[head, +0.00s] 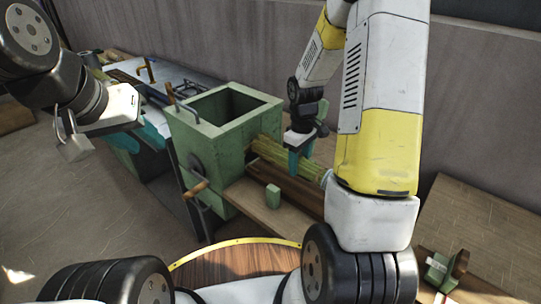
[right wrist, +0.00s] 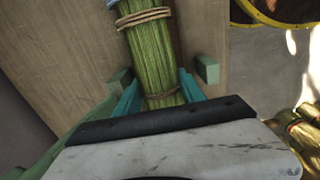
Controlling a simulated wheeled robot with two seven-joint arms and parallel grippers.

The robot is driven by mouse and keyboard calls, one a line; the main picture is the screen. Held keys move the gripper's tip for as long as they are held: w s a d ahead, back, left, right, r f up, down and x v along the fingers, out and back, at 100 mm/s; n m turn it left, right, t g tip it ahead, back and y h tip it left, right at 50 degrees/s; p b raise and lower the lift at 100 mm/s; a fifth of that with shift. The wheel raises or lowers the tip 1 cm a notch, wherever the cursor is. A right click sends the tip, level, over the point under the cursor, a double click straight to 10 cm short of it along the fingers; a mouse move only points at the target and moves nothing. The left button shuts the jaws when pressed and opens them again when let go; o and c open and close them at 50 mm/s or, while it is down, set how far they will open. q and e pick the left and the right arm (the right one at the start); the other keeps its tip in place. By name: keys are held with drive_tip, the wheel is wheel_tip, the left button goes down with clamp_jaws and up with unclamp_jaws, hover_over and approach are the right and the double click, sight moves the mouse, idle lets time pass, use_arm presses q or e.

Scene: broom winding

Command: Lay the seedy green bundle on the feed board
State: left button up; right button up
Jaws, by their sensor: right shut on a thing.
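The green bundle (head: 312,168) is a bunch of long green stalks next to the green box, partly hidden by my right gripper and arm. In the right wrist view the bundle (right wrist: 153,60) has tan ties around it and lies between the teal fingers. My right gripper (head: 297,160) is shut on it. The light wooden feed board (head: 248,203) lies below and beside the bundle. I cannot tell whether the bundle touches it. My left gripper (head: 140,136) is at the left, away from the bundle; its teal fingers look apart and empty.
The open-topped green box (head: 215,152) with a wooden-handled crank (head: 196,188) stands left of the bundle. A small green block (head: 273,196) stands on the board. A wooden surface (head: 490,235) with a green object (head: 437,268) is at the right. A yellow curved rim (head: 235,242) is in front.

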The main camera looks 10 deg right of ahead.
sight(279, 177)
wheel_tip(279, 177, down, 6)
drive_tip(key=shift+s+f, duration=0.1)
drive_tip(key=w+a, duration=0.2)
drive_tip(key=w, duration=0.1)
drive_tip(key=shift+a, duration=0.15)
drive_tip(key=w+a, duration=0.2)
drive_tip(key=w, duration=0.1)
drive_tip(key=shift+w+a, duration=0.2)
drive_tip(key=shift+a, duration=0.15)
drive_tip(key=shift+f, duration=0.45)
drive_tip(key=shift+f, duration=0.15)
drive_tip(key=o, duration=1.4)
drive_tip(key=shift+c, duration=0.2)
